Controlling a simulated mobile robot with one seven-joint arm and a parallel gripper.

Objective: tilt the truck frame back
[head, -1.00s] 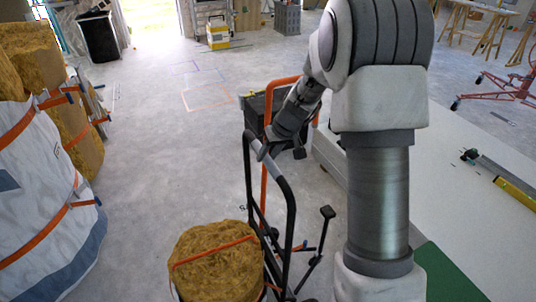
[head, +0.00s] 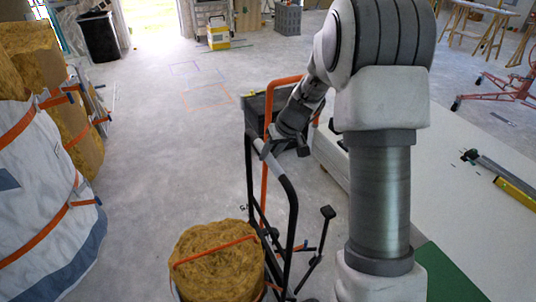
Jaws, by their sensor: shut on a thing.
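The truck frame (head: 293,215) is a black tubular hand truck standing in the lower middle of the head view. Its top bar has a grey grip section (head: 271,163). A round bale of yellow-brown insulation (head: 215,258) with an orange strap rests against it at the lower left. My gripper (head: 268,150) is at the upper end of the frame and is shut on the frame's grip. The fingertips are small and partly hidden by the bar and my wrist. The lower part of the frame is hidden behind the bale and the picture's edge.
An orange upright tube (head: 265,190) and a black box (head: 257,110) stand just behind the frame. A stack of pale panels (head: 450,180) fills the right. Strapped insulation bales (head: 45,190) line the left. The grey floor (head: 160,180) between is clear.

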